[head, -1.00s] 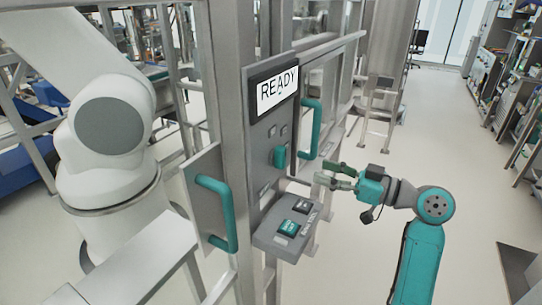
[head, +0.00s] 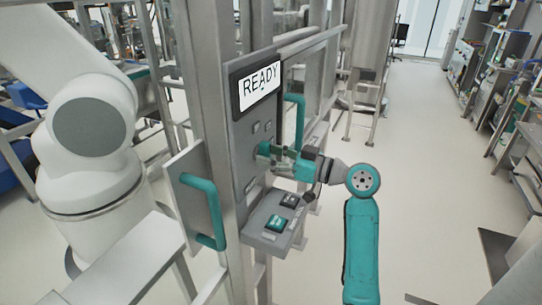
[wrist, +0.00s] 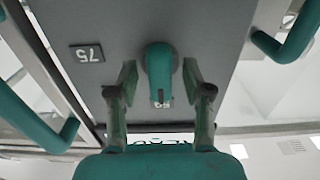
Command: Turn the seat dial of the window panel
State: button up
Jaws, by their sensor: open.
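The window panel (head: 246,133) is a grey upright face with a READY display (head: 259,86) at its top. The teal seat dial (head: 263,148) is on the panel below the display. In the wrist view, which sees the panel upside down, the dial (wrist: 159,68) is an elongated teal knob. My gripper (head: 277,154) is at the panel in front of the dial. In the wrist view my gripper (wrist: 160,83) is open, with one finger on each side of the dial and a visible gap on both sides. The tips' exact depth along the dial is unclear.
A teal handle (head: 205,210) is left of the panel and another (head: 297,121) is to its right. A shelf with a teal button (head: 277,222) and a dark button (head: 290,200) juts out below. A white robot arm (head: 92,135) stands left.

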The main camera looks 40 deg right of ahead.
grip_shut()
jog(key=shift+m, duration=0.4)
jog(key=m, duration=0.3)
jog(key=shift+m, duration=0.4)
jog(key=m, duration=0.5)
dwell(0.3)
